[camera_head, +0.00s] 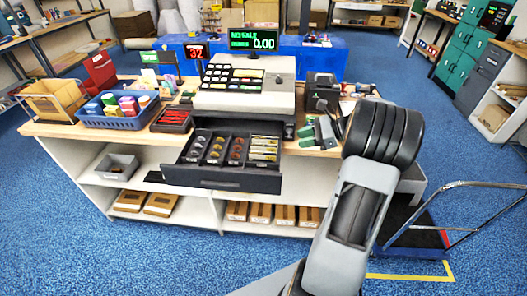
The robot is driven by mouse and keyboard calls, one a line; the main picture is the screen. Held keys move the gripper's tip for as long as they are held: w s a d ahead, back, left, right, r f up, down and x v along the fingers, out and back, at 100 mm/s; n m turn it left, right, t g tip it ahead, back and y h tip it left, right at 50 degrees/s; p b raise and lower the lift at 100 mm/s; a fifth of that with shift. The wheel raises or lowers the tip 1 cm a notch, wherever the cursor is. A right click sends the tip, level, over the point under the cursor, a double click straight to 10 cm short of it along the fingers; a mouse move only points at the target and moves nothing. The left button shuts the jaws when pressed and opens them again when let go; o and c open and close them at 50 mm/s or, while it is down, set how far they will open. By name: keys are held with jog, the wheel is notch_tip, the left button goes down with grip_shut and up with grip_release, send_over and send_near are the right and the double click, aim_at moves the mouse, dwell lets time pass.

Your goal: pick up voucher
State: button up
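I cannot make out a voucher for certain. The open cash drawer (222,183) under the till (245,95) holds coins in its left and middle compartments. Paper notes (263,149) lie in its right compartments, too small to read.
A dark card terminal (322,95) stands right of the till. A metal rail (470,186) is at right. Blue floor is free in front.

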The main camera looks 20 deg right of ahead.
jog(key=m, duration=0.1)
send_near(264, 149)
jog(key=a, duration=0.2)
jog(key=shift+t+y, duration=0.3)
jog(key=shift+t, duration=0.1)
jog(key=shift+w+p+x, duration=0.15)
jog(key=shift+p+x, duration=0.35)
jog(key=shift+x, duration=0.95)
jog(key=shift+w+p+x, duration=0.2)
jog(key=shift+p+x, duration=0.3)
jog(key=shift+x, duration=0.95)
jog(key=shift+d, duration=0.2)
jog(key=shift+r, duration=0.1)
grip_shut()
